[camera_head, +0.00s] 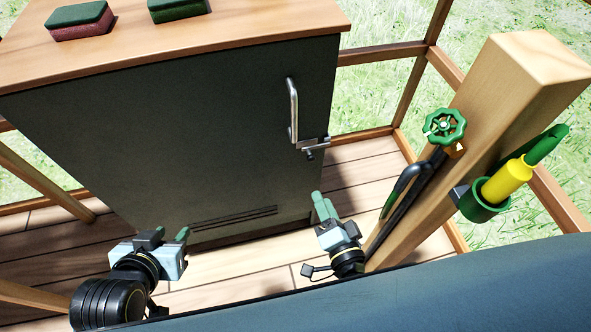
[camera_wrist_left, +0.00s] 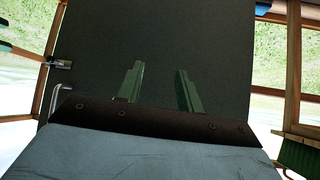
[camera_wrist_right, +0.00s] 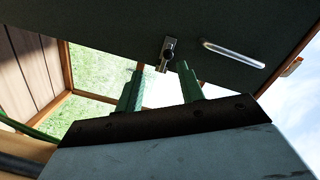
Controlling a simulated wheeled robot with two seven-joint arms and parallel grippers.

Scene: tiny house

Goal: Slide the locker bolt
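The dark grey locker (camera_head: 190,120) stands ahead with a wooden top. Its metal bolt (camera_head: 313,146) is at the door's right edge, just below the vertical bar handle (camera_head: 292,108). The bolt also shows in the right wrist view (camera_wrist_right: 168,52), just beyond the fingertips, and in the left wrist view (camera_wrist_left: 58,64). My right gripper (camera_head: 322,199) is below the bolt, apart from it; its fingers are spread and empty in the right wrist view (camera_wrist_right: 160,78). My left gripper (camera_head: 185,238) is low in front of the door, at left, open and empty, as the left wrist view (camera_wrist_left: 158,72) shows.
A wooden post (camera_head: 480,130) on the right carries a green valve wheel (camera_head: 444,127), a black pipe (camera_head: 398,195) and a green holder (camera_head: 484,203) with a yellow-handled tool. Two sponges (camera_head: 80,20) lie on the locker top. Plank floor (camera_head: 355,175) is clear right of the locker.

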